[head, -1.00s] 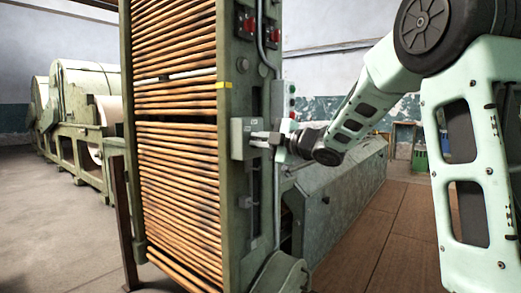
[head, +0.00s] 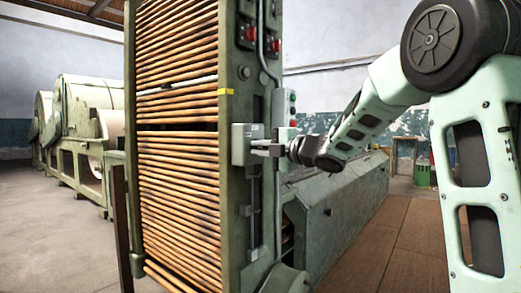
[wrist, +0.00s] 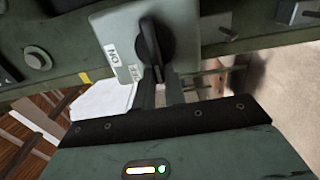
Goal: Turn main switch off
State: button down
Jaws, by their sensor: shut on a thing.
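The main switch is a grey box (head: 240,150) on the side of the tall green frame. In the wrist view its pale face (wrist: 118,25) carries a black rotary knob (wrist: 152,42). An ON label (wrist: 112,52) sits left of the knob. A second label (wrist: 134,73), partly legible and seemingly OFF, sits lower, near the handle's lower end. The handle slants slightly, its lower end toward my gripper. My gripper (wrist: 160,82) is shut on that lower end, one finger on each side. In the head view my gripper (head: 268,149) reaches the box from the right.
The tall frame holds a rack of brown slats (head: 178,165). Red buttons (head: 249,33) sit above the switch, and a conduit (head: 261,45) runs beside it. A long green machine housing (head: 345,200) stands behind. The brown floor (head: 400,240) is clear at right.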

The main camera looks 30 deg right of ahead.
jog(key=shift+d, duration=0.1)
jog(key=c, duration=1.5)
grip_release()
jog(key=shift+w, duration=0.1)
jog(key=shift+o, duration=0.2)
jog(key=p+v, duration=0.4)
jog(key=v, duration=1.3)
jog(key=shift+s+p, duration=0.25)
jog(key=shift+p, duration=0.05)
